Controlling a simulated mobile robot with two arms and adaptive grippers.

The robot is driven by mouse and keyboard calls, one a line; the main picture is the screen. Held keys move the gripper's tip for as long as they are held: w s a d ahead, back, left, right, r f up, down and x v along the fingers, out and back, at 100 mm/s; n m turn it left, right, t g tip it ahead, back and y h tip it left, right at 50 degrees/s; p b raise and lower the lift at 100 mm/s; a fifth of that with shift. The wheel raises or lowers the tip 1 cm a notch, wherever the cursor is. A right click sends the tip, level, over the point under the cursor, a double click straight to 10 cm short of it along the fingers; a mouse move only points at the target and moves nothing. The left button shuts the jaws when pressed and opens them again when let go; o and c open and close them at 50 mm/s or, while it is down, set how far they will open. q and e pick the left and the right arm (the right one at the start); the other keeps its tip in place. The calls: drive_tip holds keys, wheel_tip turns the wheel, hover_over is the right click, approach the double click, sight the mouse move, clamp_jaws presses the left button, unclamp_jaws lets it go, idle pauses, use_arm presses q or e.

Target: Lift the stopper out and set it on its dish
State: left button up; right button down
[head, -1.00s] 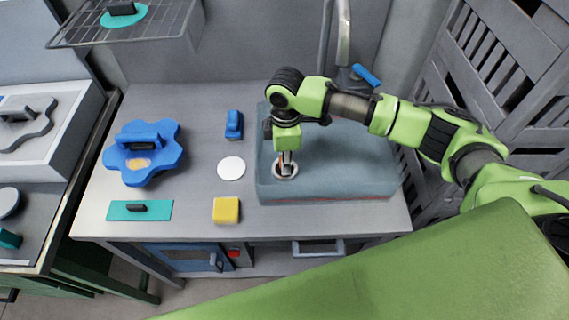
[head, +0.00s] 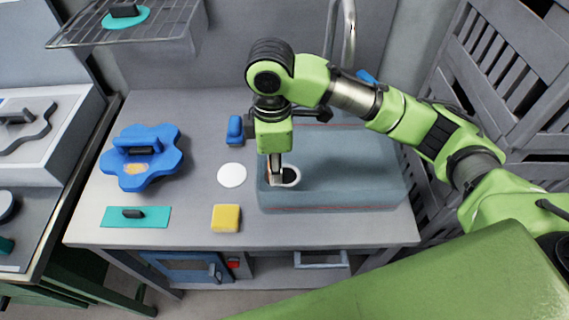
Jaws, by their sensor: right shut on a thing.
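My right gripper (head: 275,180) points down at the left part of the blue-grey basin block (head: 350,180). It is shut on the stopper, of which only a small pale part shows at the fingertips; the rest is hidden. Just right of the fingertips is a round opening (head: 291,177) with a pale rim and dark inside. The gap between stopper and rim is hard to judge. A flat white round dish (head: 232,175) lies on the grey worktop, left of the block, and looks empty. My left gripper is not in view.
A yellow block (head: 226,218) is below the dish and a small blue object (head: 235,129) above it. A blue flower-shaped piece (head: 132,178) and a teal plate (head: 112,217) lie further left. A curved tap (head: 349,30) stands behind the block.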

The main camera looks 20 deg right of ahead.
drive_tip(key=s+a+r+p, duration=0.4)
drive_tip(key=r+p, duration=0.4)
drive_tip(key=r, duration=0.1)
drive_tip(key=shift+s+r, duration=0.4)
idle(0.8)
drive_tip(key=shift+f, duration=0.1)
